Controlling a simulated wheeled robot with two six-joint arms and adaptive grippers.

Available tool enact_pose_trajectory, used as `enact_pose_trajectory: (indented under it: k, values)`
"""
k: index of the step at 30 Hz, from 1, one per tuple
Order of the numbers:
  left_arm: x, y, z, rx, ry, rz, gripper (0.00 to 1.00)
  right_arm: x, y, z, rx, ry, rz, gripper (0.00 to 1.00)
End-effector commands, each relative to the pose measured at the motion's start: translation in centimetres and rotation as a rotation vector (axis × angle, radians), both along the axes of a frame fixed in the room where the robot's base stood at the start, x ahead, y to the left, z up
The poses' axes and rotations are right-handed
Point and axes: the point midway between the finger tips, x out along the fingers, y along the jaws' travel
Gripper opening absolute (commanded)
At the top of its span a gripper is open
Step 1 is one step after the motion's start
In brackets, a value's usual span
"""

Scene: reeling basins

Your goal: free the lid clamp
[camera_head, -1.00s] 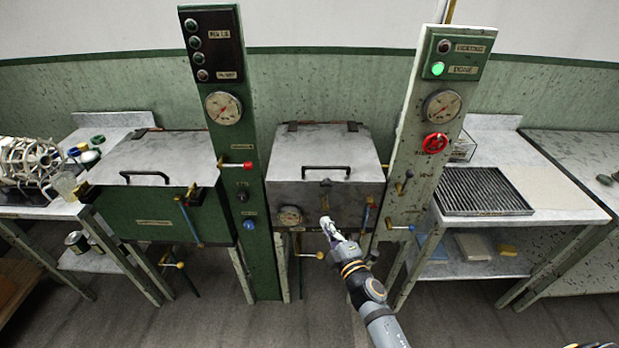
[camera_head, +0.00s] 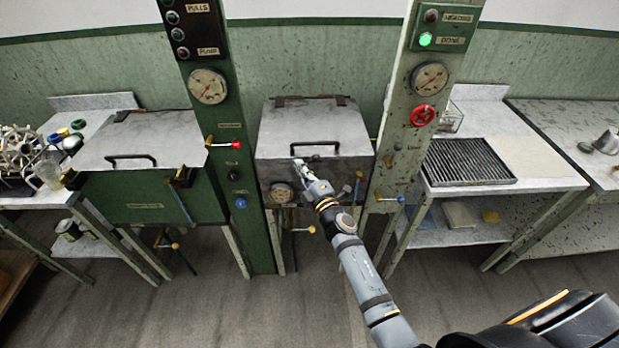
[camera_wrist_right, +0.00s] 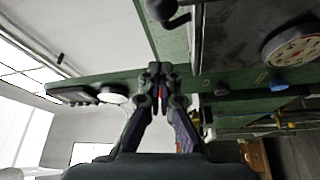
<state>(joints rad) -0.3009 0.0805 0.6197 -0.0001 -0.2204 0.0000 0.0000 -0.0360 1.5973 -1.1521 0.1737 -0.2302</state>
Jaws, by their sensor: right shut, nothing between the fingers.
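The middle basin has a grey lid (camera_head: 315,125) that lies flat and closed, with a black bar handle (camera_head: 333,145) at its front edge. My right gripper (camera_head: 297,164) is at the lid's front edge, by the left end of the handle. Its fingers (camera_wrist_right: 158,75) are shut and empty in the right wrist view. The clamp at the middle of the lid's front is hidden behind my gripper and wrist in the head view. A black rounded piece (camera_wrist_right: 165,12) shows beyond the fingertips; I cannot tell whether it is handle or clamp. My left gripper is out of view.
A green post (camera_head: 222,130) with a red-tipped lever (camera_head: 225,145) stands left of the basin, and a pale post (camera_head: 395,140) with a red wheel (camera_head: 422,115) stands right. A green basin (camera_head: 140,198) stands further left.

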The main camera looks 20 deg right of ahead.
Motion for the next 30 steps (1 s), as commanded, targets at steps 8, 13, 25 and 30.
enact_pose_trajectory:
  k: [8,13,25,30]
  values:
    - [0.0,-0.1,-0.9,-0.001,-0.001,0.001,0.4,2.1,-2.0,-0.6,-0.002,0.001,-0.001,0.0]
    - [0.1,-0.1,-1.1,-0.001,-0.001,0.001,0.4,1.9,-3.3,-0.7,-0.001,0.0,-0.001,0.0]
    - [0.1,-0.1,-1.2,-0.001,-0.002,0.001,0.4,1.9,-3.5,-0.8,0.002,0.001,-0.001,0.0]
    - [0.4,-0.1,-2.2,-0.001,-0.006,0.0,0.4,3.0,-3.7,-1.1,0.024,-0.007,-0.001,0.0]
